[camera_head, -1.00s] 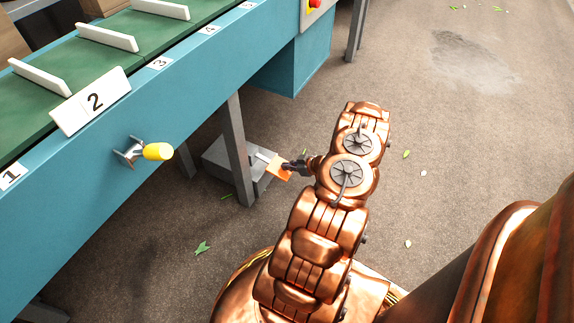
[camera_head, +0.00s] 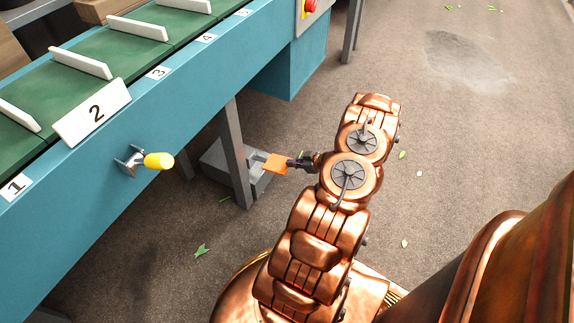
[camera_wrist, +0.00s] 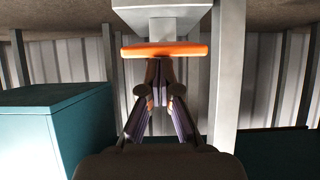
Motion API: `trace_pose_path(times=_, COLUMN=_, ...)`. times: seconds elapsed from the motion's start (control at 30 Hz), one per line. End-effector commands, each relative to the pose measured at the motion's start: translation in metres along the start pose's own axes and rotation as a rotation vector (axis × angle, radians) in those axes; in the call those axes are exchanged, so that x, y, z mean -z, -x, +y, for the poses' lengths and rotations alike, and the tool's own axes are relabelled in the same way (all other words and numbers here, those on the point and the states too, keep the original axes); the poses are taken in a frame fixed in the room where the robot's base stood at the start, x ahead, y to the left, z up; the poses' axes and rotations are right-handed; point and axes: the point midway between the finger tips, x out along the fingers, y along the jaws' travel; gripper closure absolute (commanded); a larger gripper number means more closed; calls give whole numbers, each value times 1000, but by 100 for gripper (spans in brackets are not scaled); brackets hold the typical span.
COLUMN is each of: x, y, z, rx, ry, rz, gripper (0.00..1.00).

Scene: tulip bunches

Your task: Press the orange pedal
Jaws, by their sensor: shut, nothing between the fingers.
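The orange pedal (camera_head: 276,162) is a flat plate sticking out to the right from a grey housing (camera_head: 215,165) on the floor beneath the conveyor. My gripper (camera_head: 290,163) is shut and empty, low down at the pedal's right end. In the wrist view the pedal (camera_wrist: 190,50) is a thin orange bar in front of a pale grey block (camera_wrist: 165,18). My fingertips (camera_wrist: 160,62) are together and overlap the bar's edge there. I cannot tell whether they press on it or only meet its edge.
A blue conveyor (camera_head: 195,95) with a green belt runs along the left. A grey leg (camera_head: 233,150) stands beside the pedal housing. A yellow-ended knob (camera_head: 159,161) sticks out from the conveyor's side. The floor to the right is open, with scattered leaves.

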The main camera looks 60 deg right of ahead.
Motion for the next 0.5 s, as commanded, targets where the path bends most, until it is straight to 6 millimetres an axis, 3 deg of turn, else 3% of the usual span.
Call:
trace_pose_path(times=0.2, x=4, y=43, z=1, rx=-3, ry=-1, rz=1, gripper=100)
trace_pose_path(times=0.5, x=5, y=69, z=0, rx=0, ry=1, rz=1, gripper=100)
